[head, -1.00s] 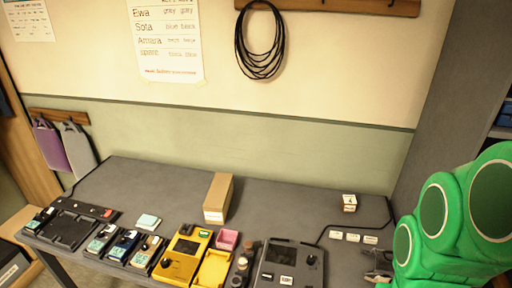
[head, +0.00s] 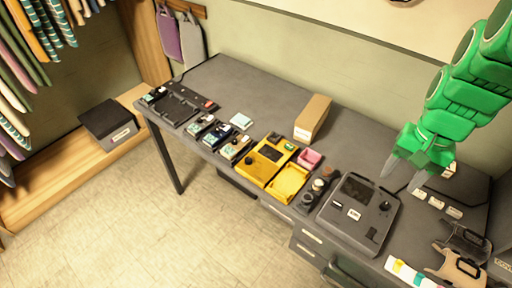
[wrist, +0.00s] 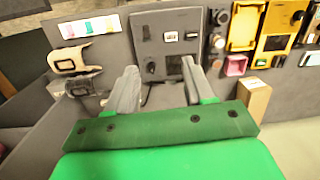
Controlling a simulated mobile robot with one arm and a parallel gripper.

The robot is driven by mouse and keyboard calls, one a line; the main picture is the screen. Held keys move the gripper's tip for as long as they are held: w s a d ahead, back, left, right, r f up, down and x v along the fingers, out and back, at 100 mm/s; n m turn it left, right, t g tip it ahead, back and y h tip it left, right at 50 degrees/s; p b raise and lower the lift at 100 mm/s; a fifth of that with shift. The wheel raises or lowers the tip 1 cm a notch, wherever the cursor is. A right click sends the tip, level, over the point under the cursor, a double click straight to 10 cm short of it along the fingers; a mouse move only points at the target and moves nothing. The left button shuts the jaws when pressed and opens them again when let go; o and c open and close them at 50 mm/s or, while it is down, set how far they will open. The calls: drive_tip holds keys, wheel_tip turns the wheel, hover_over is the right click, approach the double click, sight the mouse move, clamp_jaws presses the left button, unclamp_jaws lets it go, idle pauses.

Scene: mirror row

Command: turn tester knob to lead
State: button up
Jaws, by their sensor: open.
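A grey tester box (head: 343,230) lies near the front edge of the table, right of centre in the head view. It has a dark screen (head: 357,190), white labels and a dark round knob (head: 384,206). The same box (wrist: 150,22) shows at the top of the wrist view, with the knob (wrist: 151,68) between my fingertips in the picture. My gripper (head: 402,175) is open and empty, above the table behind and right of the box, apart from it. In the wrist view my gripper (wrist: 158,66) shows both grey fingers spread. The knob's setting and label words are too small to read.
A yellow device (head: 258,168) with its own knob and a yellow tray (head: 287,184) lie left of the box. A cardboard box (head: 312,118) stands behind them. Small white labelled blocks (head: 436,203), a beige holder (head: 460,270) and a color strip (head: 410,272) lie right.

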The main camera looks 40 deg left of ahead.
drive_tip(key=w+a+f+n, duration=0.25)
drive_tip(key=w+a, duration=0.25)
drive_tip(key=a, duration=0.5)
drive_tip(key=n, duration=0.5)
approach(248, 159)
drive_tip(key=shift+s+d+f+t, duration=0.1)
drive_tip(key=shift+d+f+t, duration=0.15)
drive_tip(key=shift+t, duration=0.15)
drive_tip(key=shift+s+a+f+n, duration=0.2)
drive_tip(key=shift+a+f+n, duration=0.05)
drive_tip(key=shift+a, duration=0.15)
drive_tip(key=shift+f, duration=3.8)
drive_tip(key=shift+c, duration=0.3)
clamp_jaws()
